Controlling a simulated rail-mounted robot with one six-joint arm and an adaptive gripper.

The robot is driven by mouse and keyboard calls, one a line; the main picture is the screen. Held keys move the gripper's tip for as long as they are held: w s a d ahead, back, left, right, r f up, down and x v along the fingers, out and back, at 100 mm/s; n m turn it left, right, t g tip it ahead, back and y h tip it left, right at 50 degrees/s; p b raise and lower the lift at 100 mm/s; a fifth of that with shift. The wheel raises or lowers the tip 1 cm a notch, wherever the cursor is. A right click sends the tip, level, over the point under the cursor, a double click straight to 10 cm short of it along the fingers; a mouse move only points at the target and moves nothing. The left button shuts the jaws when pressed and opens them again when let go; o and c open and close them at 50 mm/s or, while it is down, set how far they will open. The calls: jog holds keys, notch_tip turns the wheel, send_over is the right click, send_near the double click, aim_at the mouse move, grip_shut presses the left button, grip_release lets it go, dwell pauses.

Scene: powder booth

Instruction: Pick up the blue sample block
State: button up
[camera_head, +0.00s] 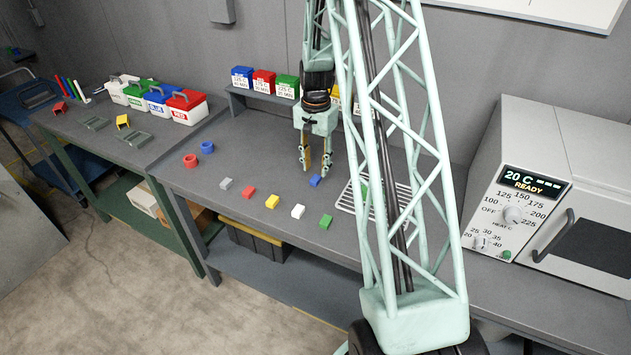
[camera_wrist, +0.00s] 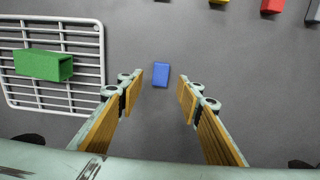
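In the wrist view the blue block (camera_wrist: 161,75) lies flat between and a little beyond the fingertips of my gripper (camera_wrist: 161,90). The fingers are spread apart with tan inner pads, and nothing is held between them. There is a gap on both sides of the block.
A white wire rack (camera_wrist: 60,35) with a green block (camera_wrist: 43,65) on it stands left of the gripper in the wrist view. Grey, red, yellow, white and green blocks (camera_head: 326,221) lie along the bench front. An oven (camera_head: 545,185) stands at the right.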

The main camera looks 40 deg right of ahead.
aim_at(316, 178)
jog(key=shift+f, duration=2.45)
jog(key=shift+c, duration=0.3)
jog(key=c, duration=0.9)
jog(key=shift+r, duration=0.2)
jog(key=shift+r, duration=1.65)
jog(key=s+a, duration=0.2)
jog(key=s, duration=0.2)
jog(key=s+a+r, duration=0.1)
jog(key=s+a, duration=0.2)
jog(key=s, duration=0.2)
jog(key=s+a+b, duration=0.1)
jog(key=s+a, duration=0.1)
jog(key=s, duration=0.3)
jog(key=shift+a+r, duration=0.2)
jog(key=shift+a, duration=0.15)
